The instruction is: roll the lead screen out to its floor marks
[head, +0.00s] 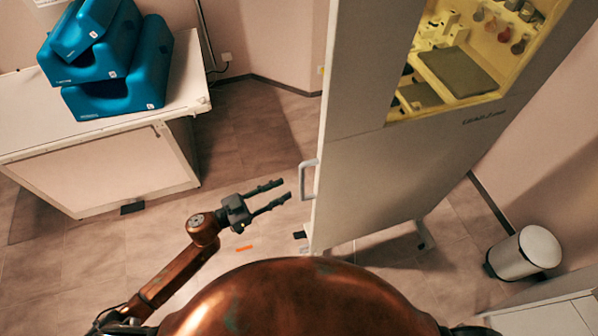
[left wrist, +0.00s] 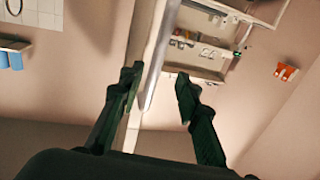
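The lead screen (head: 365,185) is a tall grey panel with a yellow-tinted window (head: 458,70), standing right of centre on low feet. A pale handle (head: 308,180) is on its left edge. My left gripper (head: 287,190) is open and empty, just left of the handle, apart from it, with fingers pointing towards it. The left wrist view shows its two spread fingers (left wrist: 156,82) with pale upright edges beyond; I cannot tell which is the handle. An orange floor mark (head: 244,248) lies below the gripper. My right gripper is out of view.
A white table (head: 25,115) with stacked blue foam blocks (head: 105,65) stands at the left. A white bin (head: 525,252) stands on the right, near a pale cabinet (head: 550,318). Tiled floor (head: 245,145) between table and screen is clear.

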